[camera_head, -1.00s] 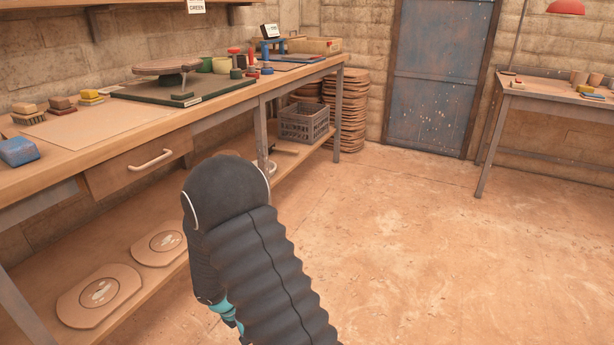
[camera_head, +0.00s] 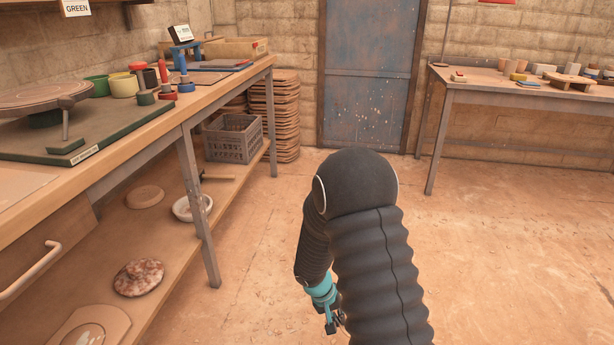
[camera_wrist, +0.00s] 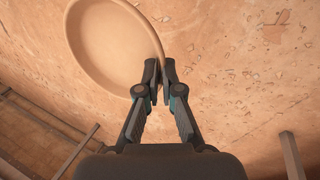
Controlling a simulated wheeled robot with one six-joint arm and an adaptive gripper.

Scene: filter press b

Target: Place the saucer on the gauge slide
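The saucer (camera_wrist: 115,45), a round tan clay dish with a raised rim, shows in the wrist view above the floor. My gripper (camera_wrist: 160,88) has its two fingers closed on the rim at the dish's lower right. In the head view my gripper (camera_head: 335,318) hangs low in front of the floor, partly hidden by my arm, and the saucer cannot be seen there. A blue stand with a white display (camera_head: 181,36) is on the left bench's far part. I cannot tell for certain which item is the gauge slide.
The left bench (camera_head: 185,112) carries a turntable, pots and tools. Its lower shelf (camera_head: 165,235) holds dishes, round boards and a grey crate (camera_head: 233,138). A second bench (camera_head: 530,95) stands at the back right beside a blue door (camera_head: 366,75). The floor between is clear.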

